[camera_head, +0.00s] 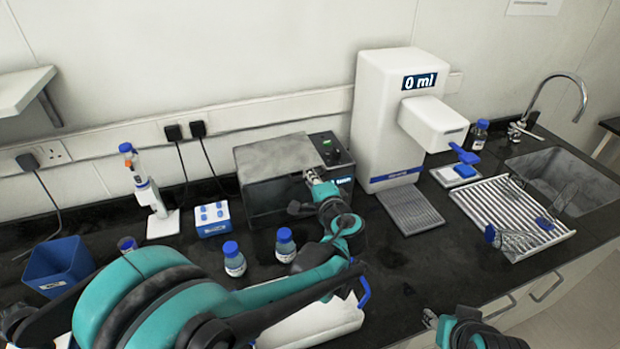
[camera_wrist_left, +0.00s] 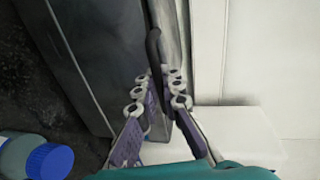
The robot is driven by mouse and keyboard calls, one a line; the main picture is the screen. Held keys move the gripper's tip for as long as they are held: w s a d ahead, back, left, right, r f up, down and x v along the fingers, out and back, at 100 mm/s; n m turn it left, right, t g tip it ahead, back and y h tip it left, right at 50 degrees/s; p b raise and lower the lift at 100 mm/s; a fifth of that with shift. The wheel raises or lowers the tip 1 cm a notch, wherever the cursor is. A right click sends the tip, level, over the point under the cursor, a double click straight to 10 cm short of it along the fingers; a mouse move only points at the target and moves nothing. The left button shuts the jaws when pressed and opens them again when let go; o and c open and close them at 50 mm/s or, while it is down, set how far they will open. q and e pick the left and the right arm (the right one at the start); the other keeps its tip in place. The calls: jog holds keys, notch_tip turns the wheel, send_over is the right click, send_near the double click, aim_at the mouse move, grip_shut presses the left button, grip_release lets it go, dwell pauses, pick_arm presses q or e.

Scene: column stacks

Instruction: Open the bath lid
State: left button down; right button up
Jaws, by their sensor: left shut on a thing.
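The bath (camera_head: 262,196) is a grey metal box against the wall, with a control panel (camera_head: 331,148) at its right. Its flat grey lid (camera_head: 275,155) appears closed in the head view. My left gripper (camera_head: 314,178) is at the front upper edge of the bath, near its right side. In the left wrist view, my left gripper (camera_wrist_left: 160,92) is shut on the dark, bar-like lid handle (camera_wrist_left: 153,48). The fingers partly hide the handle. My right gripper (camera_head: 431,318) shows only in part at the bottom of the head view, away from the bath; its jaw state is unclear.
Two blue-capped bottles (camera_head: 234,260) (camera_head: 285,245) stand in front of the bath. A blue tube rack (camera_head: 212,219) and a pipette stand (camera_head: 160,222) are at its left. A white dispenser (camera_head: 385,120) stands at its right, with a drying rack (camera_head: 510,215) and sink (camera_head: 570,180) beyond.

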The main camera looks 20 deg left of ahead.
pick_arm(q)
jog(key=r+n+p, duration=0.1)
jog(key=r, duration=0.1)
jog(key=r+n+p, duration=0.1)
jog(key=r+p, duration=0.1)
jog(key=a+r+n+p, duration=0.1)
jog(key=r, duration=0.1)
jog(key=shift+s+t+h, duration=0.3)
jog(key=shift+s, duration=0.05)
jog(key=s+a+r+n+t+p, duration=0.1)
jog(key=s+a+r+n+p, duration=0.2)
jog(key=s+a+r+n, duration=0.2)
jog(key=s+a+r+n+t+h+p, duration=0.1)
jog(key=s+a+r+n+p, duration=0.3)
jog(key=a+n, duration=0.4)
jog(key=shift+s+a+r+t, duration=0.6)
jog(key=shift+s+a+r, duration=0.1)
jog(key=shift+a, duration=0.35)
